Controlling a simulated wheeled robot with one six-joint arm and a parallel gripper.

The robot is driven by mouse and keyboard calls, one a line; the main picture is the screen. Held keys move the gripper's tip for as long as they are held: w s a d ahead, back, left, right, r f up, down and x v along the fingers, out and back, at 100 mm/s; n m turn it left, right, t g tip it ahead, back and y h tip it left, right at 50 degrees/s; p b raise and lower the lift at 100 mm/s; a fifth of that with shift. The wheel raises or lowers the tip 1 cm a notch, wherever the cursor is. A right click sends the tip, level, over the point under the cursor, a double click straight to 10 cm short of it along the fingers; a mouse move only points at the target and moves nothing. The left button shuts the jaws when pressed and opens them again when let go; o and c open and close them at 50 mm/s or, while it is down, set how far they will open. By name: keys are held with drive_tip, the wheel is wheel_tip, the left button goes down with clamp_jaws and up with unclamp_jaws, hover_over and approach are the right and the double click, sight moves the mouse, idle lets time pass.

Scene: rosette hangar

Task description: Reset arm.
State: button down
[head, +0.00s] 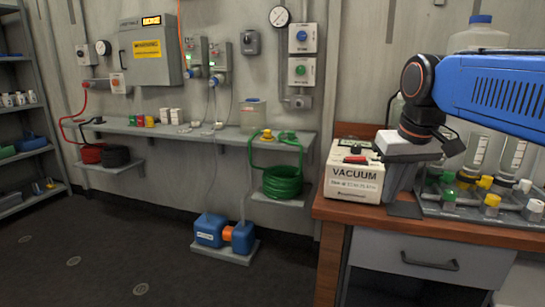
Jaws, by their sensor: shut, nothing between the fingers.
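My gripper (402,190) points down at the right, over the wooden workbench (333,212). It is shut and holds nothing that I can see. It is just right of the white VACUUM box (353,183) and left of a rack of bottles with coloured caps (463,207). I cannot tell whether the fingertips touch the bench top. My blue arm reaches in from the right edge and hides part of the bench's back.
A grey wall shelf (190,131) holds small items and a clear container (252,114). A green hose coil (283,182) sits below it. Blue jugs (211,230) stand on a low plinth. Metal shelving (25,150) is at left. The dark floor (110,265) in front is clear.

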drive_tip(key=s+d+f+m+t, duration=0.1)
drive_tip(key=s+d+f, duration=0.1)
drive_tip(key=s+f, duration=1.4)
wheel_tip(320, 180, down, 4)
drive_tip(key=shift+s+d+r+t, duration=0.1)
drive_tip(key=shift+s+d+t, duration=0.1)
drive_tip(key=shift+t, duration=0.1)
